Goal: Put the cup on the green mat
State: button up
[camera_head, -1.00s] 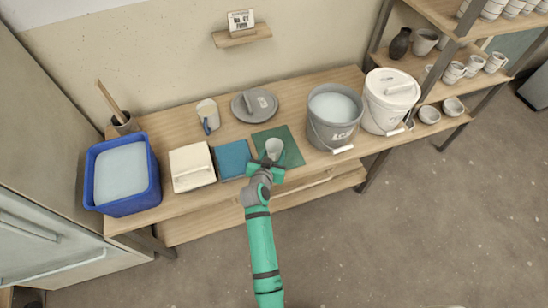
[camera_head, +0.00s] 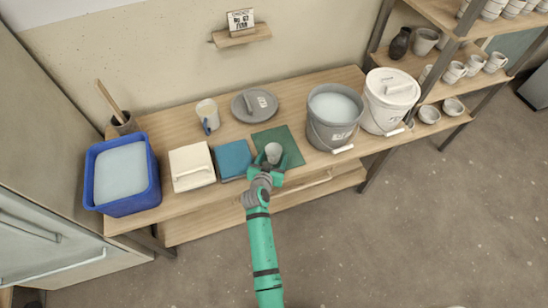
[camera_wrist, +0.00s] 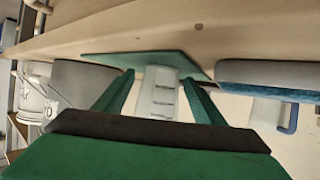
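The small pale grey cup (camera_head: 273,151) is over the dark green mat (camera_head: 293,150), upright or nearly so. I cannot tell whether its base touches the mat. My gripper (camera_head: 273,161) reaches in from the front, with its green fingers on both sides of the cup. In the wrist view, the cup (camera_wrist: 161,92) shows pale between the two fingers, and the gripper (camera_wrist: 158,80) appears shut on it. The mat (camera_wrist: 140,61) lies just past the fingertips there. The cup's base is hidden.
A grey lid (camera_head: 246,110) and a mug with a blue handle (camera_head: 207,112) are behind. A white bucket (camera_head: 386,112) and blue tub (camera_head: 147,188) stand farther out.

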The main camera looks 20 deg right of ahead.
jog(key=shift+d+r, duration=0.1)
jog(key=shift+d, duration=0.1)
jog(key=shift+s+r, duration=0.1)
jog(key=shift+s, duration=0.05)
jog(key=v, duration=1.1)
jog(key=shift+s+a, duration=0.1)
jog(key=shift+a, duration=0.05)
jog(key=s+a+f+n+t+y, duration=0.1)
jog(key=s+a+n+y, duration=0.1)
jog(key=s+a, duration=0.5)
jog(key=s+a+f+n+t+y, duration=0.1)
jog(key=s+a+n+y, duration=0.15)
jog(key=s, duration=0.85)
jog(key=s+a+r+n+t+y, duration=0.1)
jog(key=s+a+r+t+y, duration=0.1)
jog(key=s+r, duration=1.2)
jog(key=s+a, duration=0.1)
jog(key=s, duration=0.2)
jog(key=shift+s+n+t, duration=0.15)
jog(key=shift+n+t, duration=0.15)
jog(key=shift+n, duration=0.05)
